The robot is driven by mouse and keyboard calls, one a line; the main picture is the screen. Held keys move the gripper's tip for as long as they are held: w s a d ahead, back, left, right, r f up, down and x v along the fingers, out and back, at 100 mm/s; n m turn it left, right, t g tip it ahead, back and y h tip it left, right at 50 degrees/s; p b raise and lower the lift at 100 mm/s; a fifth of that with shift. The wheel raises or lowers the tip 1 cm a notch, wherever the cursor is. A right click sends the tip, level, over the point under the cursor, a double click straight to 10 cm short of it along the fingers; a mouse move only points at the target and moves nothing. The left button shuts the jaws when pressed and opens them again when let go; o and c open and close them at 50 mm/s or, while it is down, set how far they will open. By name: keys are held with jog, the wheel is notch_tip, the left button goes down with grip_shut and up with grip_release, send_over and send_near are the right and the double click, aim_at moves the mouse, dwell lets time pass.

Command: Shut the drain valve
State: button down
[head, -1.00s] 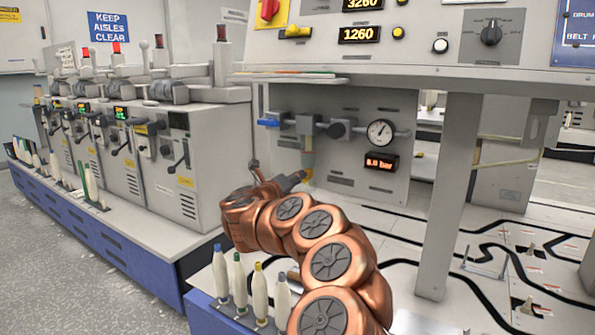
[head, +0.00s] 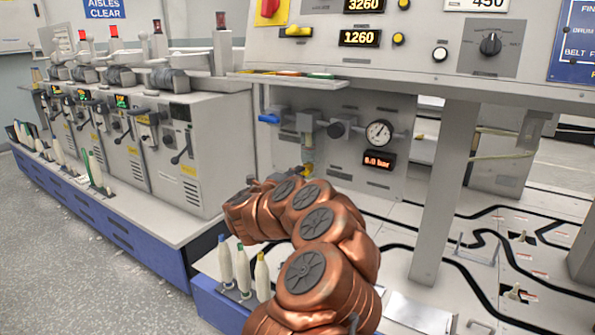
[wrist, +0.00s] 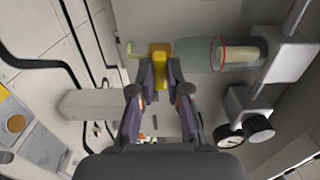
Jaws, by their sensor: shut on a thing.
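The yellow drain valve (wrist: 159,50) sits at the end of the cloudy filter bowl (wrist: 198,53) in the wrist view. My gripper (wrist: 160,86) has its two fingers closed on the sides of the valve's yellow tab, in line with the image's vertical. In the head view the valve (head: 307,168) is a small yellow spot below the bowl (head: 307,151), just above my copper arm. The arm hides most of my gripper there. I cannot tell from these frames whether the valve is open or shut.
A blue lever (head: 268,119) is on the pipe left of the bowl. A pressure gauge (head: 379,133) and a red-lit display (head: 379,161) are to the right. Bobbins (head: 243,268) stand at the near edge. A grey post (head: 437,190) rises right of my arm.

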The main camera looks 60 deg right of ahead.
dwell(0.5)
jog(key=c, duration=1.1)
grip_release()
jog(key=shift+c, duration=0.2)
jog(key=shift+a, duration=0.1)
jog(key=a, duration=1.2)
jog(key=shift+s, duration=0.25)
jog(key=shift+d, duration=0.1)
